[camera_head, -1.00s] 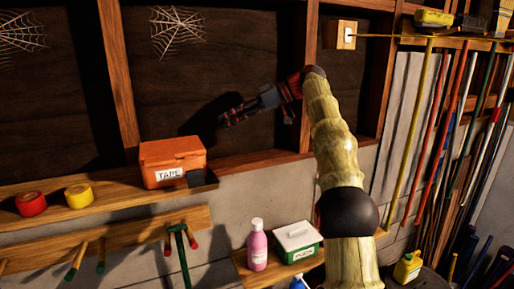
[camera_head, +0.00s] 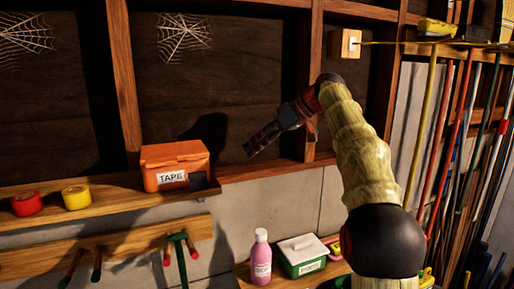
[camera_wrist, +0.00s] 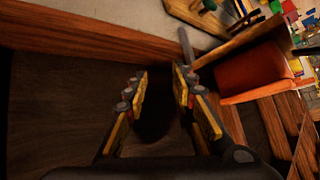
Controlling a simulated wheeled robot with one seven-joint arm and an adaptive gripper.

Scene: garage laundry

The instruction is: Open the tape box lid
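The orange tape box (camera_head: 176,168) sits on the upper wooden shelf, with a white TAPE label on its front and a dark block at its front right corner. Its lid looks shut. My gripper (camera_head: 250,150) is to the right of the box and apart from it, a little above the shelf, pointing down and left. In the wrist view my gripper (camera_wrist: 160,92) shows its two fingers spread with nothing between them. The box also shows in the wrist view (camera_wrist: 250,70), at the right, turned sideways.
A red tape roll (camera_head: 27,203) and a yellow tape roll (camera_head: 76,197) stand left of the box. Below are a peg rail (camera_head: 130,242), a pink bottle (camera_head: 261,257) and a green box with a white lid (camera_head: 302,256). The shelf right of the box is clear.

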